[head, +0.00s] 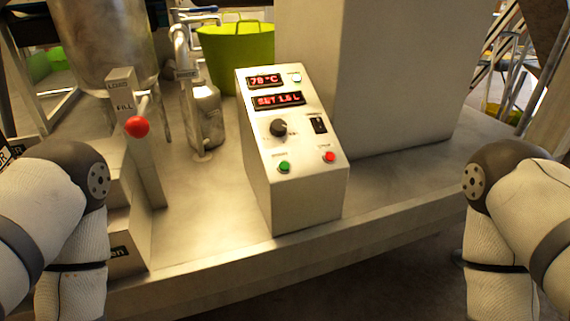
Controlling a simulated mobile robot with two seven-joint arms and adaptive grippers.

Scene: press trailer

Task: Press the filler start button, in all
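The filler control box (308,195) stands upright near the front edge of the metal deck, with a sloped panel. A green button (284,167) sits at its lower left and a red button (330,157) at its lower right. Their labels are too small to read surely. Above them are a black knob (278,128), a black switch (317,125) and two red displays, reading about 79 °C and SET 1.5 L. Both my arms show at the left and right picture edges, bent downward. Neither gripper is in view. Nothing touches the panel.
A lever with a red ball (137,127) stands left of the box, on a post marked FILL. A metal jug (206,115) stands under a spout. A yellow-green tub (236,50) is behind. A large pale block (375,75) rises behind the box. The space before the panel is clear.

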